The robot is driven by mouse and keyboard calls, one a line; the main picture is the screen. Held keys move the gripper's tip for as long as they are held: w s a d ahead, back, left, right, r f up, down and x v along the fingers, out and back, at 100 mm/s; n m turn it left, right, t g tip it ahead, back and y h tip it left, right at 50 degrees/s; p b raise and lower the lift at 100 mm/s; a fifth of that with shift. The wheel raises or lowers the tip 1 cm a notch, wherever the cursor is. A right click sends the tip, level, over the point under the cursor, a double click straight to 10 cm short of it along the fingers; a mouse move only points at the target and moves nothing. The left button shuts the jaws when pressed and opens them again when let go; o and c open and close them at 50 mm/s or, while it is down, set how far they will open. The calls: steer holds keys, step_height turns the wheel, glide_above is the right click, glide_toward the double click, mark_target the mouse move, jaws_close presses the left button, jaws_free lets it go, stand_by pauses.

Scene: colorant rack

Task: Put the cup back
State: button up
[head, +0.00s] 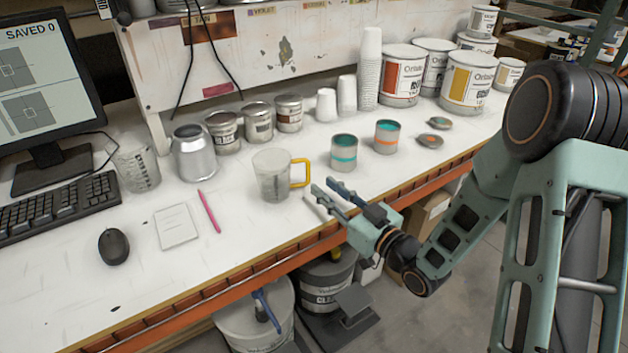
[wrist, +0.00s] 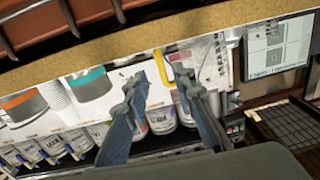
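A clear measuring cup (head: 271,180) with a yellow handle (head: 300,172) stands upright on the white bench, its handle turned toward my arm. My gripper (head: 322,188) is just right of the handle, over the bench near its front edge. Its two fingers are apart with nothing between them, and I see no contact with the cup. In the wrist view my gripper (wrist: 160,78) is also open. The yellow handle (wrist: 181,74) shows beyond the fingertips, partly behind one finger, with the clear cup body (wrist: 208,58) beside it.
A teal-striped can (head: 344,153) and an orange-striped can (head: 387,137) stand right of the cup. A silver container (head: 194,155) and a clear beaker (head: 137,165) stand left. White paper cups (head: 369,72) and paint cans line the back. A pink pen (head: 209,212) lies in front.

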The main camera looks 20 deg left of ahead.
steer(key=v, duration=0.5)
steer(key=shift+w+a, duration=0.1)
